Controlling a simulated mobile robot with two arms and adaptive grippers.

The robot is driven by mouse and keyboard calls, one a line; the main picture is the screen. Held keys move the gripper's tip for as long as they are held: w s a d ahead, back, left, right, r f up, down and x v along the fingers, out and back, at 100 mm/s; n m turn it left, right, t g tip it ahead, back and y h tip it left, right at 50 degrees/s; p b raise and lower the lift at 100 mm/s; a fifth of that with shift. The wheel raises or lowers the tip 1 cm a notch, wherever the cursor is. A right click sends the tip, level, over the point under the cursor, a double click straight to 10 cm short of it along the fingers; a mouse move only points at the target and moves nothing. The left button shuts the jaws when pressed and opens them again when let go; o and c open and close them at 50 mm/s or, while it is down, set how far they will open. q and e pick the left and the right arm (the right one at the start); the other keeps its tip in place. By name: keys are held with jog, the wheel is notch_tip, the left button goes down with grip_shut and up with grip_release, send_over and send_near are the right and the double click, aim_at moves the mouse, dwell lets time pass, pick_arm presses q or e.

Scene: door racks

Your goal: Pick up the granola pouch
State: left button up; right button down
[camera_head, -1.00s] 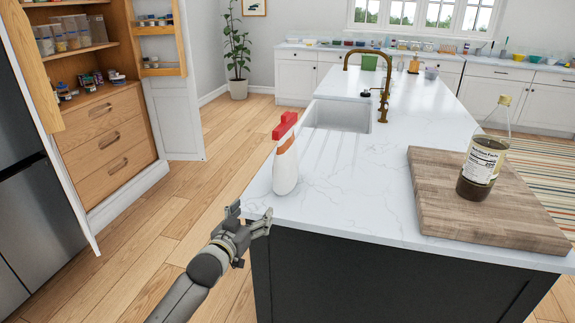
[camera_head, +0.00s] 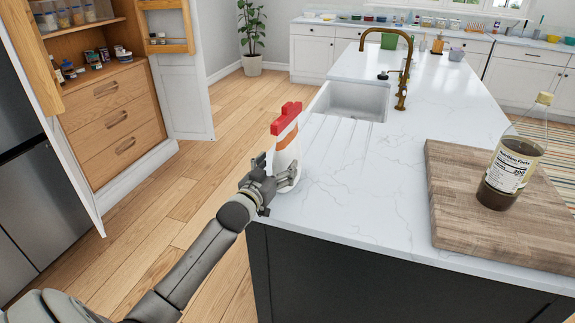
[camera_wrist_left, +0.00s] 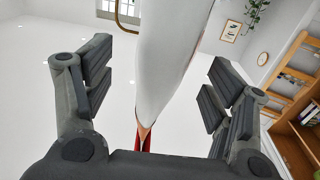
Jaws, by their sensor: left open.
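The pouch (camera_head: 287,150) is white with a red top and an orange band, and stands upright on the near left corner of the island counter. I cannot read a label on it. My left gripper (camera_head: 277,170) is at the pouch's lower part, on its near left side, with the fingers open. In the left wrist view the white pouch (camera_wrist_left: 165,65) lies between the two spread fingers (camera_wrist_left: 158,95), with visible gaps on both sides. The pouch's lower front is partly hidden by the gripper in the head view. My right gripper is not in view.
A wooden board (camera_head: 455,205) on the counter (camera_head: 370,195) holds a bottle (camera_head: 510,170) of dark liquid. A sink (camera_head: 355,98) with a brass tap (camera_head: 402,85) lies behind the pouch. An open pantry cabinet (camera_head: 110,110) stands at left. The counter between pouch and board is clear.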

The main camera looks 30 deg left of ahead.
pick_arm(q)
jog(key=shift+w+a, duration=0.1)
jog(key=shift+w, duration=0.5)
jog(key=w, duration=0.2)
jog(key=w+p, duration=0.1)
jog(key=w, duration=0.1)
jog(key=shift+a, duration=0.2)
jog(key=shift+w, duration=0.25)
jog(key=shift+s, duration=0.1)
jog(key=shift+c, duration=0.7)
grip_shut()
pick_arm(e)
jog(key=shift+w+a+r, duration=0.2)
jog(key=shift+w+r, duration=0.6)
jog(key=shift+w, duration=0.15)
